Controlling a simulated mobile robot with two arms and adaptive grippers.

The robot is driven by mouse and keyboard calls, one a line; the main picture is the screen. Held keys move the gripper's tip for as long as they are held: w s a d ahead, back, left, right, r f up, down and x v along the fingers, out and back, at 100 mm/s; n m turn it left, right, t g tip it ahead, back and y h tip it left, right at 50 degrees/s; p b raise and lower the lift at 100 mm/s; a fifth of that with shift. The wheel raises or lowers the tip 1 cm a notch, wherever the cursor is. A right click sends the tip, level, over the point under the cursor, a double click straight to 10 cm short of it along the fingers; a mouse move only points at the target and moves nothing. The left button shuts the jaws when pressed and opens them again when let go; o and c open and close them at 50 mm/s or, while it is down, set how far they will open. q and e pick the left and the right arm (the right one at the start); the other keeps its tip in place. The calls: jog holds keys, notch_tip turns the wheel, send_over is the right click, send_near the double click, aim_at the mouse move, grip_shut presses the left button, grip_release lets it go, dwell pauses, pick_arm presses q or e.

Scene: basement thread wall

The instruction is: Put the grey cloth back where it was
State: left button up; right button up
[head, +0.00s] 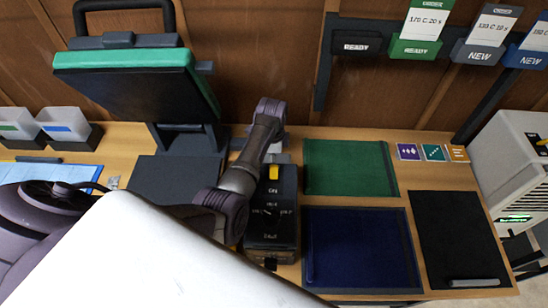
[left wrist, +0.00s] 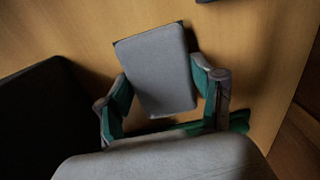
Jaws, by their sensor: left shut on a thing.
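In the left wrist view my left gripper (left wrist: 161,76) has its two green-padded fingers on either side of a grey, flat, rectangular piece, which looks like the grey cloth (left wrist: 160,60). The gripper is shut on it, over a wooden surface. Whether the cloth touches that surface I cannot tell. The fingers and the cloth cannot be made out there. My right gripper is in neither view.
A green mat (head: 345,167), a blue mat (head: 360,245) and a black mat (head: 460,235) with a grey bar lie on the right. A press with a green-edged lid (head: 130,60) stands at left. Tags hang on the wall; a white machine (head: 515,165) stands far right.

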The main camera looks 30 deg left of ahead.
pick_arm(q)
jog(key=shift+f, duration=0.15)
jog(key=o, duration=1.1)
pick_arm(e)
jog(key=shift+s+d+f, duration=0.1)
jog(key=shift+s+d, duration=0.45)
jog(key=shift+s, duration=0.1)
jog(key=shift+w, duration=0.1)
pick_arm(q)
jog(key=shift+r, duration=0.35)
notch_tip(320, 180, up, 12)
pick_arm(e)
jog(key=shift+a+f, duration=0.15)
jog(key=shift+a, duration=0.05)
pick_arm(q)
jog(key=shift+f, duration=0.1)
